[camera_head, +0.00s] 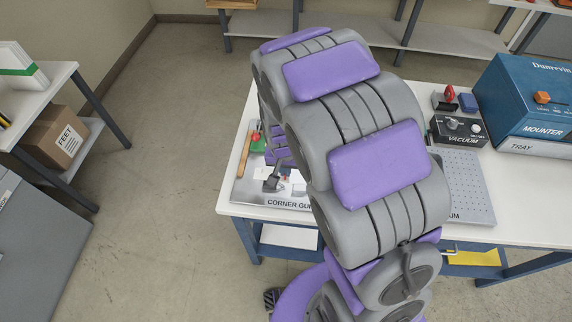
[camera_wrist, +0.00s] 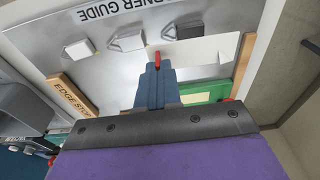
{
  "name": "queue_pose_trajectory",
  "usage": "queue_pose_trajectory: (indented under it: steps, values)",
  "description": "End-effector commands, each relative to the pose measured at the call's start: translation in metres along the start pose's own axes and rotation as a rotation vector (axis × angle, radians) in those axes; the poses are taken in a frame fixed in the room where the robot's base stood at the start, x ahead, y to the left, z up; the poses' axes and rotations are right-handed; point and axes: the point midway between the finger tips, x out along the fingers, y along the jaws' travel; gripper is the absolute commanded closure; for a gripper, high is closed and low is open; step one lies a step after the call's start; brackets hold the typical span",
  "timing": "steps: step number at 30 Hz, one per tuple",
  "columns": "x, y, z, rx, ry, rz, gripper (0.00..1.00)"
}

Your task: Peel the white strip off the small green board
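The small green board (camera_wrist: 216,88) shows in the wrist view, partly hidden behind my gripper, with a pale yellowish patch on it. A flat white piece (camera_wrist: 206,52) lies just beyond it on the grey plate; I cannot tell if it is the white strip or whether it is attached to the board. My gripper (camera_wrist: 157,66) reaches over this area with a blue, red-tipped finger; its opening cannot be made out. In the head view a bit of green (camera_head: 257,145) shows beside my purple gripper (camera_head: 279,158), and my arm hides much of the table.
The grey corner guide plate (camera_head: 247,190) holds small metal blocks (camera_wrist: 126,41). A wooden edge stop (camera_wrist: 72,96) and another wooden bar (camera_wrist: 243,68) flank the board. The vacuum box (camera_head: 458,130), perforated plate (camera_head: 470,185) and blue mounter (camera_head: 530,95) stand to the right.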

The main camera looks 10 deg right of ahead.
Motion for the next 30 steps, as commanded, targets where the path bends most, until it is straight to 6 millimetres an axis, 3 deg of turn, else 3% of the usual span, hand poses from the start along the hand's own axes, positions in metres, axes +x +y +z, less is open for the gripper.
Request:
queue_pose_trajectory:
  steps: [30]
  values:
    - [-0.029, 0.0, -0.004, 0.0, 0.002, -0.001, 1.0]
